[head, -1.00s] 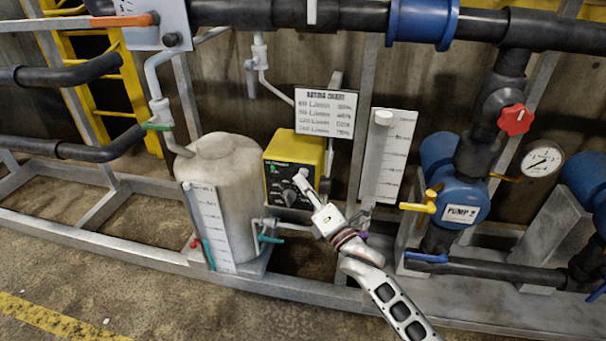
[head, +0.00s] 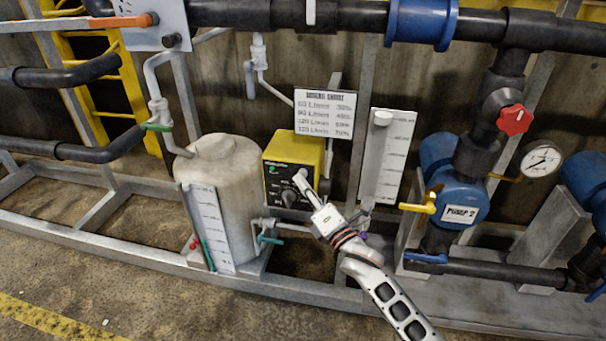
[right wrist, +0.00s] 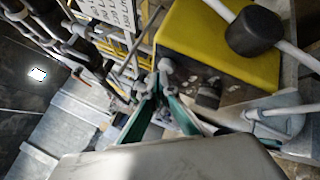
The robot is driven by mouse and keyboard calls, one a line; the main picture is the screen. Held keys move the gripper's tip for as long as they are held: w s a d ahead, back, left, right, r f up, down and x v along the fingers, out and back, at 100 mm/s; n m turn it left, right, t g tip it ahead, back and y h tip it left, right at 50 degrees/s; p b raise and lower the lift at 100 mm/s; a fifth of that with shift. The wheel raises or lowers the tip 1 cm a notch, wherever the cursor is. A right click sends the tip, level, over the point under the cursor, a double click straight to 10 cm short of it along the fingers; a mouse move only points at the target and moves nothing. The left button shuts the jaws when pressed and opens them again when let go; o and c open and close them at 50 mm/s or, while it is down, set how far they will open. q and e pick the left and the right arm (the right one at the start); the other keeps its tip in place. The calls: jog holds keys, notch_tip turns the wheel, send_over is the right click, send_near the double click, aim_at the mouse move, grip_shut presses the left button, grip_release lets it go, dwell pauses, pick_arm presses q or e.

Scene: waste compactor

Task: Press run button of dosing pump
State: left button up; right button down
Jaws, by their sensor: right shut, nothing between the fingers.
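The dosing pump (head: 308,152) is a yellow box with a black front panel, to the right of the pale tank. A small green mark shows at the upper left of the panel, and a dark knob (head: 289,197) sits lower down. My right gripper (head: 298,177) is shut and empty, its tips in front of the right part of the panel. In the right wrist view the pump (right wrist: 195,45) shows its yellow side, and the gripper tips (right wrist: 160,72) are close to its panel. Whether they touch is unclear. The run button cannot be made out clearly. My left gripper is out of view.
The pale tank (head: 228,165) with a scale stands left of the pump. A dosing chart (head: 325,113) hangs above it, and a white gauge panel (head: 386,155) stands to the right. A blue pump with a yellow lever (head: 420,207) is further right. Floor lies open in front.

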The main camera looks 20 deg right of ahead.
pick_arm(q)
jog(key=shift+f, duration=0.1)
pick_arm(e)
jog(key=shift+w, duration=0.1)
dwell(0.3)
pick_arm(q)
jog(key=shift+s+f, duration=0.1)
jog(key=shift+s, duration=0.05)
pick_arm(e)
jog(key=shift+w+d, duration=0.25)
jog(key=shift+w, duration=0.05)
jog(key=shift+r, duration=0.1)
jog(key=shift+s, duration=0.1)
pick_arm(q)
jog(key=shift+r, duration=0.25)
pick_arm(e)
jog(key=shift+s+a, duration=0.15)
jog(key=shift+s, duration=0.1)
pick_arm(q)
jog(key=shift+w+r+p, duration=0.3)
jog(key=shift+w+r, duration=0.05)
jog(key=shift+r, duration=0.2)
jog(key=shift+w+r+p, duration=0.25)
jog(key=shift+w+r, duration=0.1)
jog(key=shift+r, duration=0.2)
pick_arm(e)
jog(key=s+a, duration=0.3)
jog(key=s, duration=0.2)
jog(key=shift+a, duration=0.25)
